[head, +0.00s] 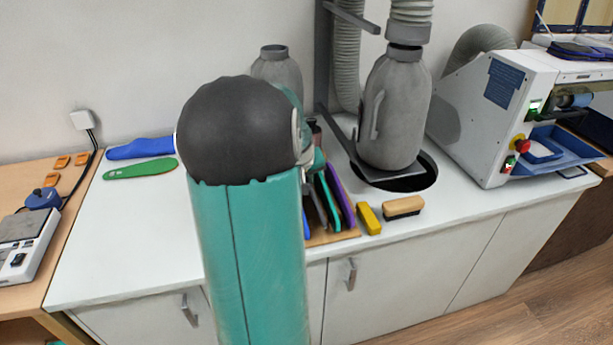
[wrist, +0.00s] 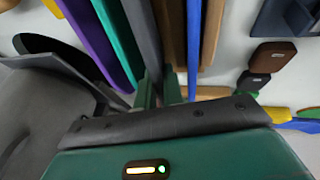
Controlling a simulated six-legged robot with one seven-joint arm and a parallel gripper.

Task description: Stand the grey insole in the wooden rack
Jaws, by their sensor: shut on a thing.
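The wooden rack (head: 335,238) stands on the white counter, partly hidden behind my arm in the head view. Its brown slats (wrist: 212,35) show in the wrist view. The grey insole (wrist: 144,38) is on edge between the green fingers of my gripper (wrist: 160,92), which is shut on it. It lines up with the rack, between a teal insole (wrist: 117,38) and a blue insole (wrist: 193,45). In the head view a grey edge (head: 317,207) shows at the rack. Whether the grey insole touches the rack base is hidden.
A purple insole (head: 340,195) also stands in the rack. A yellow block (head: 368,218) and a brush (head: 402,207) lie just right of it. A grey bottle-shaped duct (head: 393,110) rises behind. Flat blue (head: 140,149) and green (head: 140,169) insoles lie at left, with clear counter before them.

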